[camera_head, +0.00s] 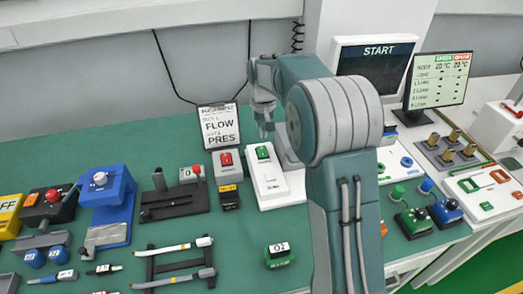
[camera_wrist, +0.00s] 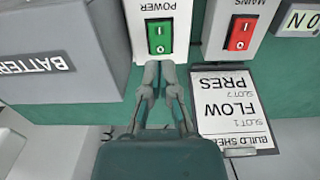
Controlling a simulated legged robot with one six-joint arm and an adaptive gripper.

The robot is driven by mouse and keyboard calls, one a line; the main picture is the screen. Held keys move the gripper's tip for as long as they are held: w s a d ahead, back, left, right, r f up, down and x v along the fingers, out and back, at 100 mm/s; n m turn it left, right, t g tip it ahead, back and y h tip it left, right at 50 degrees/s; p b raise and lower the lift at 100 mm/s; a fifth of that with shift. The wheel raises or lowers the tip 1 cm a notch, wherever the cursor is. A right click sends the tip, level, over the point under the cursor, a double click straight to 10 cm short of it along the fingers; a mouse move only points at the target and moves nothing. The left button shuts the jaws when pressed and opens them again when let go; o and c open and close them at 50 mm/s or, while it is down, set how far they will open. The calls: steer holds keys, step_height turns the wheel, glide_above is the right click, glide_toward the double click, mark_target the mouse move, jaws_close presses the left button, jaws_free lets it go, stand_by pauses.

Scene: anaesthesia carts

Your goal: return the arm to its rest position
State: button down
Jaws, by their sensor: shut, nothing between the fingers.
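My arm reaches forward across the head view, raised and bent over the green bench. My gripper (camera_head: 265,132) points down just behind the white power box (camera_head: 268,180) with the green rocker switch (camera_head: 263,152). In the wrist view the fingertips of my gripper (camera_wrist: 159,72) are together and empty, close to the edge of the power box (camera_wrist: 130,12) and its green switch (camera_wrist: 159,36). Whether they touch the box, I cannot tell.
The grey mains box (camera_head: 228,172) with a red switch and the build sheet (camera_head: 219,126) stand beside the gripper. A battery box (camera_wrist: 55,60) is on its other side. The START monitor (camera_head: 376,62) stands behind my arm. Tools and fixtures crowd the bench left.

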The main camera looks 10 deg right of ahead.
steer(key=shift+r, duration=0.1)
stand_by(0.3)
steer(key=s+r+t, duration=0.3)
steer(key=s+r, duration=0.9)
steer(key=s, duration=0.5)
steer(key=s+f+t, duration=0.2)
steer(key=s, duration=1.4)
steer(key=shift+t, duration=0.3)
steer(key=shift+r, duration=0.1)
